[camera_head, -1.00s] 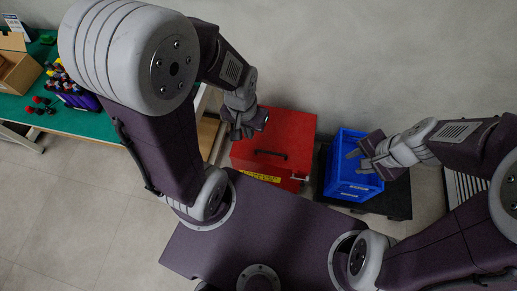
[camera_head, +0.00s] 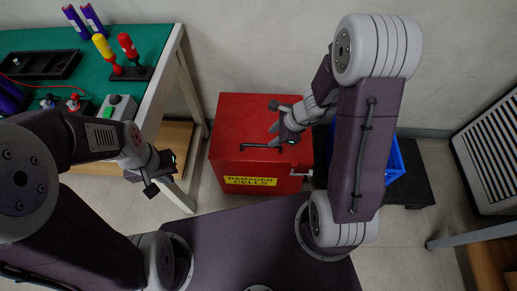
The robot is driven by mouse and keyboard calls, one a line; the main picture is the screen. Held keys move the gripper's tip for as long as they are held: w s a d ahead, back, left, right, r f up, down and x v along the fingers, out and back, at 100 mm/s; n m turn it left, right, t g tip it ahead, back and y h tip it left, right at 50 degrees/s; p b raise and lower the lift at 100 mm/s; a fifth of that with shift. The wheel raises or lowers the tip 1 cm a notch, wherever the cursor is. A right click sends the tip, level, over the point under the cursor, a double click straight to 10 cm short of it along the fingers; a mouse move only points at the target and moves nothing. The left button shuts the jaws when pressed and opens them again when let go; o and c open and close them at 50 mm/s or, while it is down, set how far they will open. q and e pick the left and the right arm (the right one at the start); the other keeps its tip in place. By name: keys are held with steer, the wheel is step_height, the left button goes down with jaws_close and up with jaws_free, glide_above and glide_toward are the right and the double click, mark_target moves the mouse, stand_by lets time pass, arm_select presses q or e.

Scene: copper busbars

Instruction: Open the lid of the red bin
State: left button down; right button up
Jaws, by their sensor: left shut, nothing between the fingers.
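The red bin (camera_head: 229,120) stands on the floor in the middle of the head view, its lid down. A black bar handle (camera_head: 256,146) lies along the lid's front, and a yellow "DAMAGED CELLS" label (camera_head: 250,181) is on the front face. My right gripper (camera_head: 275,128) is over the lid, by the right part of the handle; I cannot tell whether it touches. Its jaw gap is unclear. My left gripper (camera_head: 153,183) is shut and empty, left of the bin and apart from it.
A green-topped bench (camera_head: 150,50) with screwdrivers (camera_head: 128,47) stands at the left; its leg is near my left gripper. A blue crate (camera_head: 395,160), partly hidden by my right arm, stands right of the bin. A grey slatted unit (camera_head: 492,150) is at far right.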

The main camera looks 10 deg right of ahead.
mark_target(261, 145)
steer(key=b+x, duration=0.5)
steer(key=x, duration=0.3)
steer(key=shift+w+a+f+b, duration=0.15)
steer(key=shift+f+b, duration=0.15)
steer(key=shift+f, duration=0.1)
steer(key=shift+c, duration=0.3)
jaws_close()
steer(key=shift+r, duration=0.1)
stand_by(0.6)
